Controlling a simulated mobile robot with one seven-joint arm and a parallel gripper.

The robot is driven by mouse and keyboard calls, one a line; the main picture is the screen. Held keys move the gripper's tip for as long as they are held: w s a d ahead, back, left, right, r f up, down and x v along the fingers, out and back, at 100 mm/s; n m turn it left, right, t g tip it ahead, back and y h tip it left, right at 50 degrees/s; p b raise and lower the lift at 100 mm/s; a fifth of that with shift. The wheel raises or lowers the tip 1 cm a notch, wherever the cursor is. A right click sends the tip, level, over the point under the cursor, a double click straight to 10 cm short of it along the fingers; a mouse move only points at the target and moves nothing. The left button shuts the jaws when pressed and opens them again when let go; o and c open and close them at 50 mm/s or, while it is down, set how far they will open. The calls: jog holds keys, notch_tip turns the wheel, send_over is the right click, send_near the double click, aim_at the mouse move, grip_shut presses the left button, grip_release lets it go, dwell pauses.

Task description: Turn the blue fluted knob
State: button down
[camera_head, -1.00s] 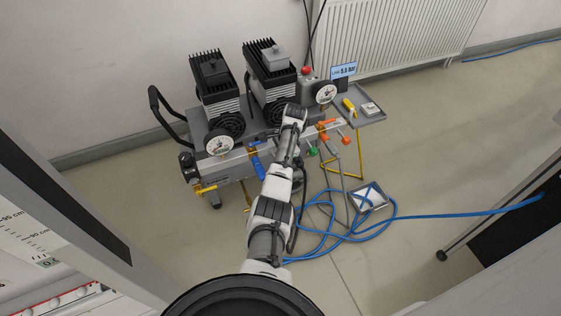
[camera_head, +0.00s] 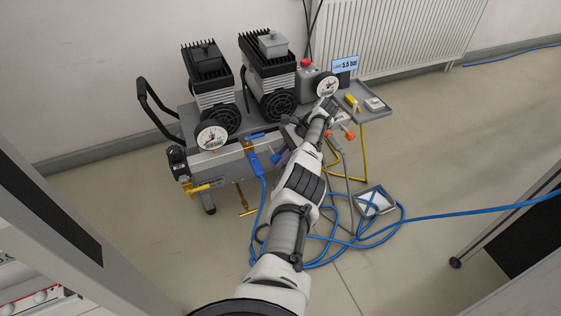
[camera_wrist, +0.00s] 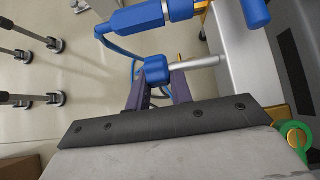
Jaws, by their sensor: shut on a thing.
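The blue fluted knob (camera_wrist: 157,70) is in the middle of the wrist view, on a pale metal shaft that runs right towards the grey machine. My gripper (camera_wrist: 160,84) is shut on it, with one dark purple finger on each side below the knob. In the head view my gripper (camera_head: 285,156) is at the front of the compressor, and the blue knob (camera_head: 276,157) shows just left of it. The far side of the knob is not visible, and its flutes are too small to make out.
A blue hose coupling (camera_wrist: 140,18) lies close beyond the knob in the wrist view. A green ring (camera_wrist: 293,135) is at the lower right. The compressor (camera_head: 222,162) carries gauges and a side tray (camera_head: 368,113). Blue hose (camera_head: 390,232) lies coiled on the floor.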

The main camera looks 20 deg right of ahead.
dwell(0.4)
jog(key=c, duration=1.2)
grip_release()
jog(key=shift+c, duration=0.2)
